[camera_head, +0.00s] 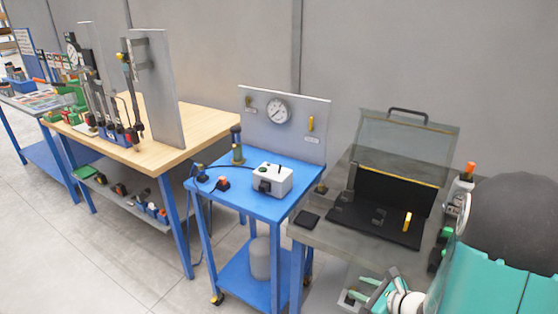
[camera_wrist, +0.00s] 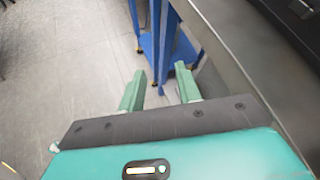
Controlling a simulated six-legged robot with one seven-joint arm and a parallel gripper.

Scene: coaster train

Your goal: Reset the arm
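My gripper (camera_wrist: 160,92) shows in the wrist view with its two green fingers apart and nothing between them. It points down toward the floor and the legs of a blue cart. In the head view my gripper (camera_head: 368,290) is at the lower right, low beside the front of the grey bench. My teal and white arm fills the lower right corner of the head view and hides part of that bench.
The grey bench (camera_head: 325,232) carries an open clear-lidded case (camera_head: 405,135). Left of it stands a blue cart (camera_head: 262,205) with a white box (camera_head: 272,180) and a gauge panel (camera_head: 310,110). A wooden-topped workbench (camera_head: 205,125) stands farther left. Floor (camera_head: 110,265) in front is clear.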

